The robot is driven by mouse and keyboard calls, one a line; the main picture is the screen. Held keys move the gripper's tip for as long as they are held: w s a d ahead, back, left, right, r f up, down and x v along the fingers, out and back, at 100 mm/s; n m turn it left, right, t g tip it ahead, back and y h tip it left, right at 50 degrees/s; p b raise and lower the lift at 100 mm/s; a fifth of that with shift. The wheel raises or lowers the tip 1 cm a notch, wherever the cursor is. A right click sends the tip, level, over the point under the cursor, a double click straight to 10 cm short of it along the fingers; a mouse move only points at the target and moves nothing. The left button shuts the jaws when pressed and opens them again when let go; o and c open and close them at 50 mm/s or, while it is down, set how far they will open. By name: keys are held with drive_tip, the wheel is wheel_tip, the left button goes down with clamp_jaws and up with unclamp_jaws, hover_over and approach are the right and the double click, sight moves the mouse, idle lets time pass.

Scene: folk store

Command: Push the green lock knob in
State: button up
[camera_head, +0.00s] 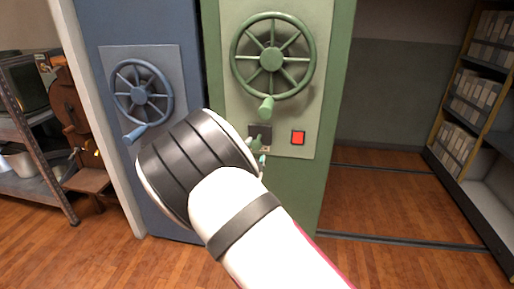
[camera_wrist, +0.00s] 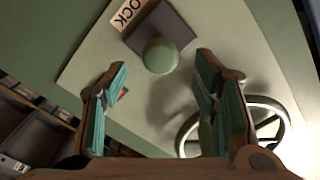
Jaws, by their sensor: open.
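The green lock knob (camera_head: 256,143) sticks out from a dark plate on the pale panel of the green cabinet, below the green handwheel. In the wrist view the round knob (camera_wrist: 160,56) is at the upper middle, beside a label partly reading "OCK" (camera_wrist: 127,14). My gripper (camera_wrist: 160,80) is open and empty, its two teal-padded fingers apart on either side of the knob in the picture. Whether they touch it cannot be told. In the head view my wrist hides most of the gripper; only a small teal tip (camera_head: 262,160) shows just below the knob.
The green handwheel (camera_head: 271,60) and its handle (camera_head: 266,107) are above the knob. A red button (camera_head: 298,138) is to its right. A blue cabinet with a blue handwheel (camera_head: 142,92) stands at left. Open floor and shelves (camera_head: 466,120) lie to the right.

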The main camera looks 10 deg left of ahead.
sight(256, 146)
drive_tip(key=shift+w+d+b, duration=0.1)
drive_tip(key=shift+w+b, duration=0.3)
drive_tip(key=shift+w, duration=2.25)
